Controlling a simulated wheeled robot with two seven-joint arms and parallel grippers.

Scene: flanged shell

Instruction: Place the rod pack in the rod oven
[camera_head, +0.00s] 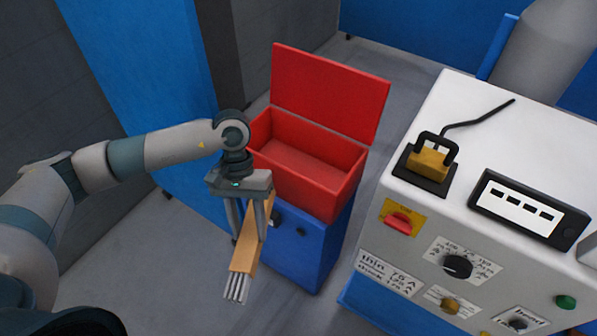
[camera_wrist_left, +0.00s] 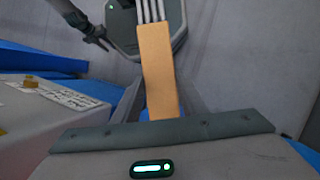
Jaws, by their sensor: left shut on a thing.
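The rod pack (camera_head: 248,243) is a flat tan pack with several grey rods sticking out of its lower end. My left gripper (camera_head: 248,237) is shut on it and holds it tilted, in front of and a little left of the rod oven. The pack also shows in the left wrist view (camera_wrist_left: 157,65), with its rods at the top. The rod oven (camera_head: 318,178) is a red open box with its lid (camera_head: 330,92) raised at the back. Its inside looks empty. It stands on a blue base (camera_head: 312,248) with dark knobs. My right gripper is not in view.
A white welding machine (camera_head: 480,130) with knobs, a red switch and labels stands to the right of the oven.

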